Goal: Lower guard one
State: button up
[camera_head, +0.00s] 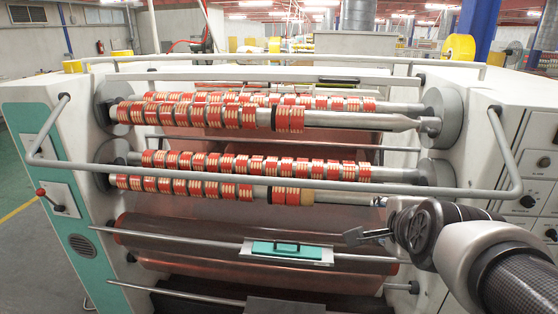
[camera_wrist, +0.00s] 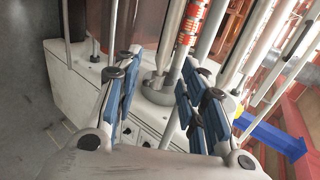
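A grey tubular guard bar (camera_head: 290,183) spans the front of the machine, its bent ends reaching back to both side housings; it crosses in front of the lower tape rolls. A second, thinner bent bar (camera_head: 290,52) runs across the top. The pictures do not label which is guard one. My gripper (camera_head: 362,237) is at the lower right of the head view, below the front bar and apart from it in the picture. In the wrist view my gripper (camera_wrist: 160,80) has its blue-padded fingers spread with nothing held between them. Contact with any bar is not visible.
Two pairs of shafts carry red-and-cream tape rolls (camera_head: 225,115). A teal-topped plate (camera_head: 288,250) sits on a lower rail. A red-knobbed lever (camera_head: 48,198) is on the left housing. The right housing (camera_head: 520,205) with knobs stands close to my arm.

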jog(key=s+a+r+p, duration=0.1)
jog(key=s+r+p, duration=0.1)
jog(key=s, duration=0.5)
jog(key=shift+s+a+p, duration=0.25)
jog(key=shift+a+p, duration=0.05)
dwell(0.3)
jog(key=shift+r, duration=0.1)
jog(key=shift+c, duration=0.2)
